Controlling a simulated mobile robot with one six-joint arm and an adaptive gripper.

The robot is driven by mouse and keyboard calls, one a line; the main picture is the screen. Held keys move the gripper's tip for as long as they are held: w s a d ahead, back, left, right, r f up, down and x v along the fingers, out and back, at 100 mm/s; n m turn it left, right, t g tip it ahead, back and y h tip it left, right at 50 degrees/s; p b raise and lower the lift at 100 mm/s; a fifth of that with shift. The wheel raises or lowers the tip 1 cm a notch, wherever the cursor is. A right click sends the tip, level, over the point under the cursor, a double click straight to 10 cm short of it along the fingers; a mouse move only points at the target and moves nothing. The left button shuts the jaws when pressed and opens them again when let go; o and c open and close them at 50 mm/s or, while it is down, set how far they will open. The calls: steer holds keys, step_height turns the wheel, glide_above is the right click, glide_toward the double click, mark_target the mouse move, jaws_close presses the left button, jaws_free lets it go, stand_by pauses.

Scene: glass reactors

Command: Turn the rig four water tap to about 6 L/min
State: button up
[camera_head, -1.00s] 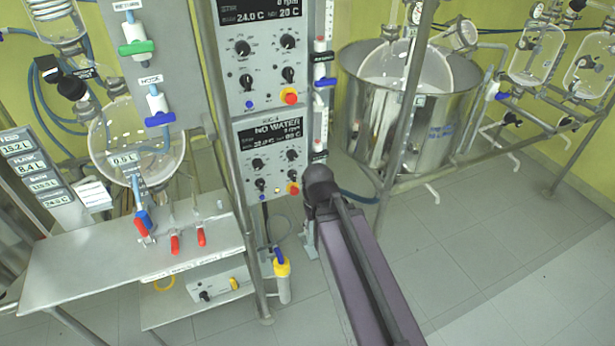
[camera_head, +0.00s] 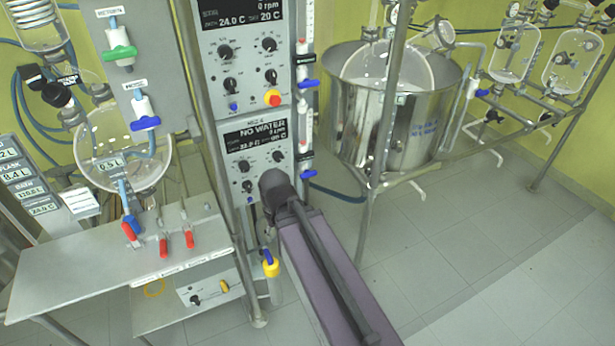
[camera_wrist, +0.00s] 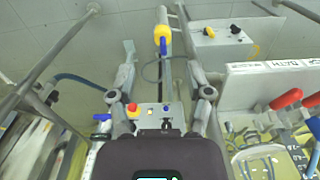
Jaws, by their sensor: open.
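The rig four panel (camera_head: 256,150) reads NO WATER. At its right edge a blue tap handle (camera_head: 307,174) sits low on a slim upright flow tube; I cannot read the flow or be sure this is the water tap. In the wrist view a blue handle (camera_wrist: 102,117) shows left of the panel's red button (camera_wrist: 132,108). A yellow fitting with a blue lever (camera_head: 270,264) stands below the panel, and it also shows in the wrist view (camera_wrist: 162,40). My gripper (camera_wrist: 160,60) is open and empty, its fingers apart over the panel. My arm hides it in the head view.
A second panel (camera_head: 240,60) is above, with its own blue tap (camera_head: 308,84) on its right. A steel tub (camera_head: 350,120) and metal poles stand at right. The floor (camera_head: 470,250) at right is clear.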

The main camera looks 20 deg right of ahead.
steer(key=w+f+m+t+y+b, duration=0.2)
steer(key=w+f+t+y+b, duration=0.2)
steer(key=w+f+b, duration=0.7)
steer(key=m+t+h+b, duration=0.3)
steer(key=m+t+b, duration=1.2)
steer(key=b, duration=1.5)
glide_toward(310, 176)
steer(key=s+g, duration=0.1)
steer(key=s, duration=0.2)
steer(key=shift+w+r+m, duration=0.1)
steer(key=shift+r+m, duration=0.2)
steer(key=shift+r, duration=0.15)
steer(key=shift+w, duration=0.15)
steer(key=w, duration=1.3)
steer(key=shift+w+a, duration=0.3)
steer(key=shift+a, duration=0.05)
